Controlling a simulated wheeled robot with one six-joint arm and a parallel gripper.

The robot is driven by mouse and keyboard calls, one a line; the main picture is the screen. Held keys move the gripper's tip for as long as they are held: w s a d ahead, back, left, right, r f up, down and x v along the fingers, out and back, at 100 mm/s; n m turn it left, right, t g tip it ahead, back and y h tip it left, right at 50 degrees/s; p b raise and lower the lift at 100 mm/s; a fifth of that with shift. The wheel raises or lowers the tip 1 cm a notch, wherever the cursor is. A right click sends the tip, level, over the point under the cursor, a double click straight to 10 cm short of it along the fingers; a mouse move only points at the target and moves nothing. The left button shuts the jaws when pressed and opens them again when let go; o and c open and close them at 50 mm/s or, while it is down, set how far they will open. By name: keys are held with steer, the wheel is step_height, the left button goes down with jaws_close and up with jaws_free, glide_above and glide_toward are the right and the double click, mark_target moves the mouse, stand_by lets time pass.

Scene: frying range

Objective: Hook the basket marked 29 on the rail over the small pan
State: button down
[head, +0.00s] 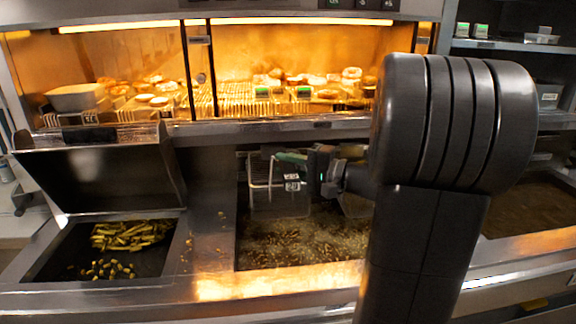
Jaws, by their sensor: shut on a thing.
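My gripper (323,172) is shut on the green handle of a wire basket (262,186). The basket hangs over the back of the middle pan (290,245) of bubbling oil, near its rear wall. A small pale tag (292,183) is on the basket, but its number is too small to read. I cannot tell whether the basket touches a rail or hangs only from my gripper. Another pan of dark oil (530,208) lies at the right, partly hidden by my arm. Part of the middle pan is hidden by my arm too.
A lit warming cabinet (270,125) with food on racks runs above the pans. At the left, a bin (68,262) holds fries and nuggets below a tilted steel lid (110,180). Shelves (510,46) stand at the back right.

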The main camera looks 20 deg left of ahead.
steer(key=shift+f+b, duration=0.4)
steer(key=shift+b, duration=0.05)
steer(key=c, duration=1.2)
jaws_free()
steer(key=shift+o, duration=0.2)
steer(key=d+b, duration=0.2)
steer(key=d, duration=1.1)
steer(key=shift+s+d, duration=0.15)
steer(key=shift+d, duration=0.25)
steer(key=a+p, duration=0.1)
steer(key=a, duration=0.7)
steer(key=shift+a, duration=0.15)
steer(key=shift+f, duration=0.1)
